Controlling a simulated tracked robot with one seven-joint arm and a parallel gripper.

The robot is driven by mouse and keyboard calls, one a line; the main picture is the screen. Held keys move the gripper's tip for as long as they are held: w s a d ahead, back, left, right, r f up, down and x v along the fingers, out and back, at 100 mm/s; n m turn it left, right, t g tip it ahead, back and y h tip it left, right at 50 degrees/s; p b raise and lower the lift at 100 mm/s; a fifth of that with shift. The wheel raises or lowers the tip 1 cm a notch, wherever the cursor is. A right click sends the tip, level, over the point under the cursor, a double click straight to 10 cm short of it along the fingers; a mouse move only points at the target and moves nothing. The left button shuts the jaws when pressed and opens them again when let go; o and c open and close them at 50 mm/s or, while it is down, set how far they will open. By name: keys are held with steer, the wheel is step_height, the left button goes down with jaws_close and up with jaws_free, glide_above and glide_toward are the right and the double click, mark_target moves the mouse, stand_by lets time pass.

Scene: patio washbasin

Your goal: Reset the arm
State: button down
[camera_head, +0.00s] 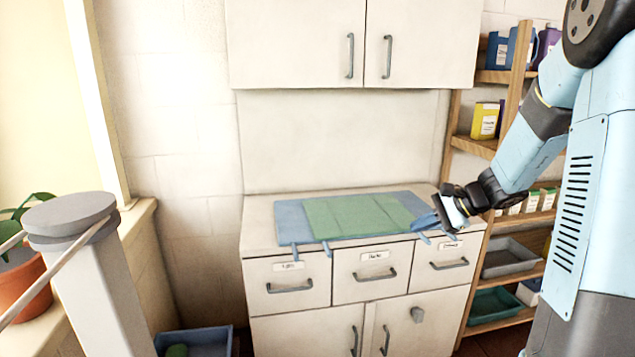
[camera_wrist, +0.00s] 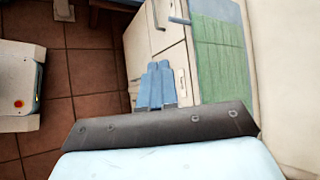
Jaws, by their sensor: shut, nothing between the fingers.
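My gripper (camera_head: 424,223) is at the right end of the counter in the head view, with my arm coming down from the upper right. Its two blue fingers also show in the wrist view (camera_wrist: 158,66), lying side by side, shut with nothing between them. They appear over the front edge of the cabinet, near the right-hand drawer (camera_head: 450,262). I cannot tell whether they touch the mat or counter.
A blue mat (camera_head: 291,219) with a green cloth (camera_head: 345,217) covers much of the counter (camera_head: 259,238). Wall cupboards (camera_head: 290,45) hang above. A wooden shelf (camera_head: 478,147) with containers stands close on the right. A blue bin (camera_head: 205,340) and potted plant (camera_head: 28,280) are at left.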

steer(key=s+a+r+n+g+h, duration=0.1)
steer(key=s+a+r+n+h, duration=0.2)
steer(key=s, duration=0.4)
steer(key=s+a+r+n+g+h, duration=0.1)
steer(key=s+a+r+n, duration=0.1)
steer(key=s+r+n, duration=0.35)
steer(key=s+d+r+n+t+h, duration=0.1)
steer(key=s+n+h, duration=0.1)
steer(key=s, duration=0.5)
steer(key=s+d+r+n+t+h, duration=0.1)
steer(key=s+r+n+t+h, duration=0.1)
steer(key=s, duration=0.6)
steer(key=shift+s+d+r+h, duration=0.15)
steer(key=shift+s+d+h, duration=0.1)
steer(key=shift+h, duration=0.25)
steer(key=shift+n, duration=0.25)
